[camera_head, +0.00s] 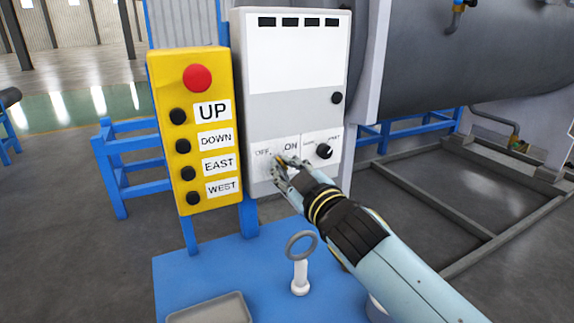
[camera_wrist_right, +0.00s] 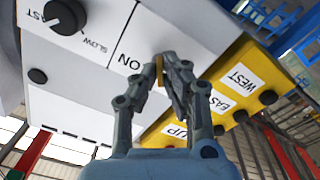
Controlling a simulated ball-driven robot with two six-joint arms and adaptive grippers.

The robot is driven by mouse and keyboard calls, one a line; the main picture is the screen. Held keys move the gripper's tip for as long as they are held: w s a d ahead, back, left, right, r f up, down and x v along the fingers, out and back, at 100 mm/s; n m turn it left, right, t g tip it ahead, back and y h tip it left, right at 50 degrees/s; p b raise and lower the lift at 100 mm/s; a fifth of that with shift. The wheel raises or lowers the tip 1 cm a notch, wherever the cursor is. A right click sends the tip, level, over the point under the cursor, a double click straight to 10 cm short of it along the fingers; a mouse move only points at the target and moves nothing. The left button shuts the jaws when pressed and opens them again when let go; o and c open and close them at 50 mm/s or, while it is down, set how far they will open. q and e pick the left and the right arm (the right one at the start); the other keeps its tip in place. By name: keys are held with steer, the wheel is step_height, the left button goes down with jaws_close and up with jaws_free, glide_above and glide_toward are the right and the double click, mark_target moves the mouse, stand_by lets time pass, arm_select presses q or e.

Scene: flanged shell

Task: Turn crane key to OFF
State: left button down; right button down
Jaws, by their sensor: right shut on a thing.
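The crane key shows as a small brass-coloured piece (camera_wrist_right: 159,70) between the fingertips in the right wrist view; most of it is hidden. My right gripper (camera_head: 281,167) is shut on the key at the white control panel (camera_head: 285,112). It also shows in the right wrist view (camera_wrist_right: 165,72). The OFF label (camera_head: 262,153) is left of the fingertips and the ON label (camera_head: 291,147) is just above right in the head view. Which label the key points to cannot be told. My left gripper is not in view.
A black speed knob (camera_head: 324,151) sits right of the key on the panel. A yellow button box (camera_head: 190,130) with a red button (camera_head: 197,78) stands close on the left. Below are a blue platform (camera_head: 215,275), a grey ring on a post (camera_head: 300,262) and a tray (camera_head: 210,312).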

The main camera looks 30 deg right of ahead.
steer(key=shift+n, duration=0.9)
steer(key=c, duration=1.5)
jaws_free()
steer(key=s, duration=1.2)
steer(key=shift+a, duration=0.35)
